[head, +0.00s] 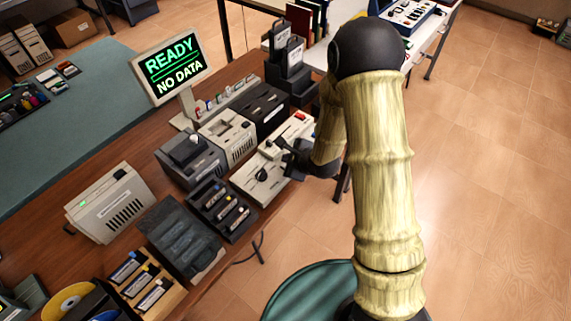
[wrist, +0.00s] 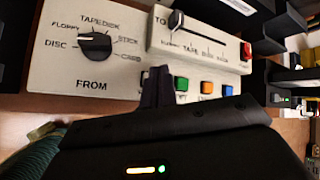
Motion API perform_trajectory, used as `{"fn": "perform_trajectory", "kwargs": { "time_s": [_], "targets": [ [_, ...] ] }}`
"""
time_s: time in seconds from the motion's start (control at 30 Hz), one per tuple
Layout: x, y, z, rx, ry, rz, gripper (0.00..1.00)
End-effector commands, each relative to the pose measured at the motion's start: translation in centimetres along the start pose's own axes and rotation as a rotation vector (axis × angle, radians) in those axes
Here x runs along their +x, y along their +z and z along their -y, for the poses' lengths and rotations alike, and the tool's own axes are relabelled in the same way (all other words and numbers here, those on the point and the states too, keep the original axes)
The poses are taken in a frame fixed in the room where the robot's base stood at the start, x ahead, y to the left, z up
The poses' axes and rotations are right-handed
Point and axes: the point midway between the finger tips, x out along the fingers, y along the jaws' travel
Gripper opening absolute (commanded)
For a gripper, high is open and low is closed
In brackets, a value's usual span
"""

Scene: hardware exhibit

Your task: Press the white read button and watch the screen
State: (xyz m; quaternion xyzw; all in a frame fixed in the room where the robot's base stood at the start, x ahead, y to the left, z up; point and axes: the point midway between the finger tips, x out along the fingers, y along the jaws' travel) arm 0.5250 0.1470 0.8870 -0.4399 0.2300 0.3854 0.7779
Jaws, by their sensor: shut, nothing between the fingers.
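The screen (head: 175,66) stands at the back of the desk and reads "READY" and "NO DATA" in green and white letters. The pale control panel (head: 250,183) lies at the desk's front edge; it also shows in the wrist view (wrist: 60,72). It has a black "FROM" dial (wrist: 95,44), a "TO" slider (wrist: 176,20), a red button (wrist: 246,51) and green (wrist: 181,84), orange (wrist: 206,88) and blue (wrist: 227,90) buttons. My gripper (wrist: 157,82) is shut and empty, its fingertips over the panel left of the green button. I cannot make out the white button; the fingers cover that spot. Contact is unclear.
Grey drive boxes (head: 190,155) stand behind the panel. A dark tray of sticks (head: 219,208) and a wooden tray of cartridges (head: 142,280) lie to its left. A black holder (head: 288,75) stands beyond it. Open floor (head: 480,150) lies to the right.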

Motion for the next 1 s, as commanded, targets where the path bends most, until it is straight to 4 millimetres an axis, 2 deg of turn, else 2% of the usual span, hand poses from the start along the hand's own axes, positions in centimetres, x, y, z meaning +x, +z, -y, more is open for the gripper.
{"fn": "perform_trajectory", "kwargs": {
  "time_s": [1.0],
  "targets": [
    [0.82, -0.60, -0.61, 0.001, 0.000, 0.000, 0.00]
  ]
}}
